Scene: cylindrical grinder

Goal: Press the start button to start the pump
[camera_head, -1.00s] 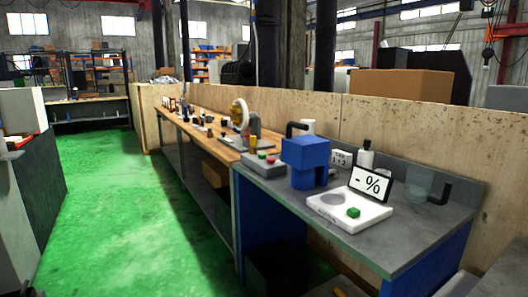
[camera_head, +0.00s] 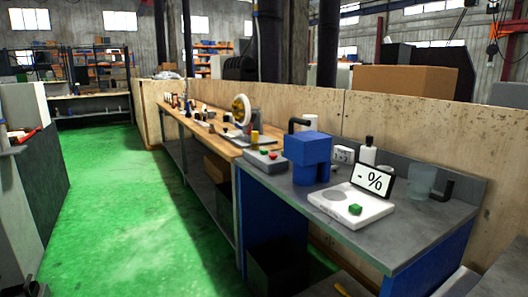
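A white device (camera_head: 340,214) with a round grey top plate stands on the grey bench top at the right. A green button (camera_head: 355,209) sits on its front, and a display (camera_head: 373,181) reading "- %" stands at its back. Left of it, a low grey box (camera_head: 264,163) carries small buttons, one of them red (camera_head: 272,155). A blue block-shaped unit (camera_head: 308,150) stands between the two. I cannot tell which button starts the pump. Neither of my grippers is in view, and nothing touches the buttons.
A wooden bench (camera_head: 190,122) with small parts runs back to the left. Green floor (camera_head: 130,220) lies open left of the benches. A dark-sided cabinet (camera_head: 45,185) stands at far left.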

